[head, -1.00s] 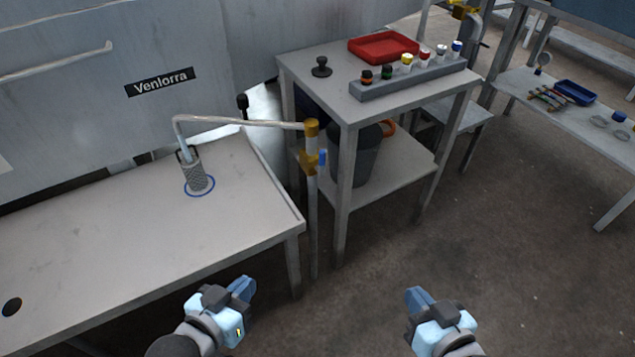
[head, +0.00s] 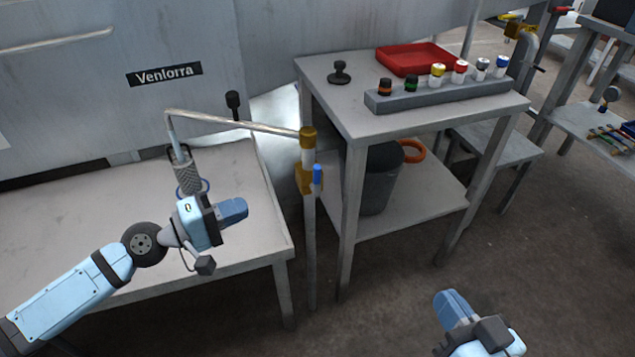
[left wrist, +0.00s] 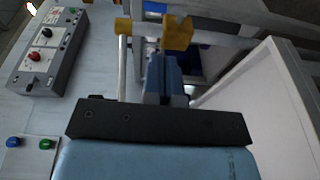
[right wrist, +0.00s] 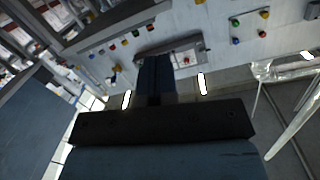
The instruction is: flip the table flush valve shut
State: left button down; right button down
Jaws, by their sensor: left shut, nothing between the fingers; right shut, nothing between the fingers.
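The flush valve (head: 303,180) is a brass fitting on a thin upright pipe at the table's right end. Its short blue lever (head: 318,174) stands upright along the pipe's right side. Above it, a brass cap (head: 308,138) joins a bent pipe leading to a mesh cylinder (head: 187,177) on the table. My left gripper (head: 236,210) is shut and empty above the table's right part, left of the valve and apart from it. Brass pieces (left wrist: 178,34) show beyond its fingers in the left wrist view. My right gripper (head: 452,307) is shut and empty, low over the floor.
The grey table (head: 90,212) runs along the left. A stand (head: 348,112) right of the valve holds a red tray (head: 414,58), a rack of coloured-cap bottles (head: 440,90) and a black knob (head: 339,72). A dark bucket (head: 380,180) sits on its lower shelf. Floor in front is clear.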

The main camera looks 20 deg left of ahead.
aim_at(303, 181)
pick_arm(q)
jog(key=shift+w+a+r, duration=0.15)
jog(key=shift+w, duration=0.1)
pick_arm(e)
jog(key=shift+r, duration=0.1)
